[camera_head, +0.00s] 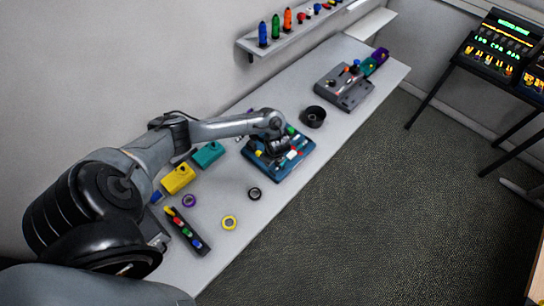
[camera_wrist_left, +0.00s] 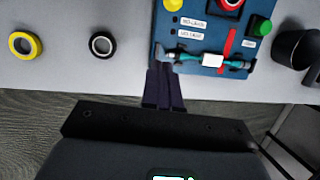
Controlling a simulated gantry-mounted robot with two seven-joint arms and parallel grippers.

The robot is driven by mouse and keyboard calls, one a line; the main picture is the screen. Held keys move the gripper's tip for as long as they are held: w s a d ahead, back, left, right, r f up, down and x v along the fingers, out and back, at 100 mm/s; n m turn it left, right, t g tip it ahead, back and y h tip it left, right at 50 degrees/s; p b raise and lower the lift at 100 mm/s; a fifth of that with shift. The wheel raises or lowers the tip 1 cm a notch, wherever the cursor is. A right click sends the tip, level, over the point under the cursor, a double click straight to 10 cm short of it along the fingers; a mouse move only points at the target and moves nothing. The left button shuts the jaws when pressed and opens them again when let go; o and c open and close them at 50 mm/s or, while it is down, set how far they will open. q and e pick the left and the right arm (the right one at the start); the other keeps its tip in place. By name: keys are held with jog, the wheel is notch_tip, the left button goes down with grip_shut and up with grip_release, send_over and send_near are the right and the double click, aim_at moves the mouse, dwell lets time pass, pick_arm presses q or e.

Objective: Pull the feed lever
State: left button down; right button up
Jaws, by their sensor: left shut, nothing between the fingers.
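A blue control panel (camera_head: 285,168) lies on the long grey table. In the left wrist view the panel (camera_wrist_left: 200,70) carries a yellow button (camera_wrist_left: 173,4), a green button (camera_wrist_left: 260,26), white labels and a slanted red bar (camera_wrist_left: 229,44). I cannot tell for sure which part is the feed lever. A teal and black rod-like piece with a white middle (camera_wrist_left: 211,60) lies along its near edge. My left gripper (camera_head: 279,148) is over the panel in the head view. In the wrist view its fingers (camera_wrist_left: 162,70) are together and empty, overlapping the left end of that piece. Contact is unclear.
A black cup (camera_head: 313,117) stands right of the panel, with a grey device (camera_head: 345,88) beyond. Yellow (camera_head: 178,179) and teal (camera_head: 208,154) blocks, tape rings (camera_head: 229,222) and a dark strip (camera_head: 187,232) lie to the left. A wall shelf (camera_head: 290,34) holds bottles.

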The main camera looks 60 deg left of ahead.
pick_arm(q)
jog(key=shift+d+r, duration=0.45)
jog(key=shift+r, duration=0.3)
